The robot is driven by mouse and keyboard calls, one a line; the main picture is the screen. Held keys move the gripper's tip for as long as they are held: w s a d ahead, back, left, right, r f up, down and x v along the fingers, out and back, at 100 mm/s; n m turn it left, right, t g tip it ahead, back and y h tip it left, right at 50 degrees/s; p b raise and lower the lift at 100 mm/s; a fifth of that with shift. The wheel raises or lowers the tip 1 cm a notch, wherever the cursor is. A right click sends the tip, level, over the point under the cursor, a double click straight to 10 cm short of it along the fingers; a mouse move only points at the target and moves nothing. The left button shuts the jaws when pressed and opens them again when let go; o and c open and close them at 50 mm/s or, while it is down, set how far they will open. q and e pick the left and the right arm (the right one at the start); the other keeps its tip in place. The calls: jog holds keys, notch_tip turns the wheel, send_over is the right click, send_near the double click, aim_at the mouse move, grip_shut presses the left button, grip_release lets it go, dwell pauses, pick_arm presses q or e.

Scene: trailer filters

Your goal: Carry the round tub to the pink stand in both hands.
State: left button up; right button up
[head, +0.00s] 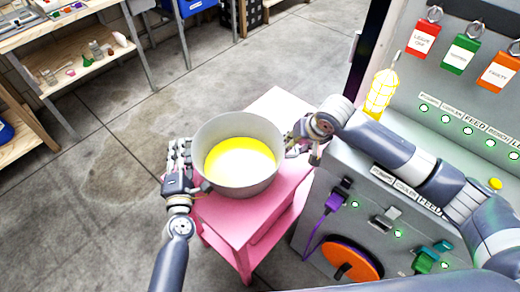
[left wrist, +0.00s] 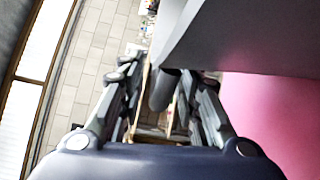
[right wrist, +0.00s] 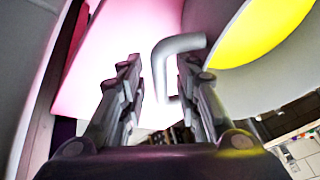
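The round tub (head: 222,128), grey with a bright yellow inside, is upright over the pink stand (head: 284,108). I cannot tell whether it rests on the top. My left gripper (head: 180,160) is at the tub's left side. In the left wrist view its fingers (left wrist: 160,105) are apart, with a grey handle (left wrist: 163,90) of the tub between them. My right gripper (head: 302,138) is at the tub's right side. In the right wrist view its fingers (right wrist: 158,75) are apart, and a bent grey handle (right wrist: 158,65) lies between them, nearer the right finger.
A grey panel (head: 400,150) with tags, labels and an orange reel (head: 340,258) stands close on the right, beside the pink stand. Wooden shelves (head: 90,62) with small items are at the upper left. The concrete floor (head: 110,160) on the left is clear.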

pick_arm(q)
jog(key=s, duration=0.7)
jog(key=shift+d, duration=0.25)
pick_arm(e)
jog(key=shift+s+d+f, duration=0.3)
jog(key=shift+f, duration=0.15)
pick_arm(q)
jog(key=shift+s+d+r, duration=0.15)
jog(key=shift+s+d, duration=0.1)
jog(key=shift+d, duration=0.15)
jog(key=shift+w+a+f, duration=0.2)
jog(key=shift+a, duration=0.05)
pick_arm(e)
jog(key=v, duration=0.8)
jog(key=shift+w+a+r, duration=0.25)
jog(key=shift+w+r, duration=0.05)
jog(key=shift+r, duration=0.05)
pick_arm(q)
jog(key=shift+s+r, duration=0.1)
pick_arm(e)
jog(key=shift+s, duration=0.1)
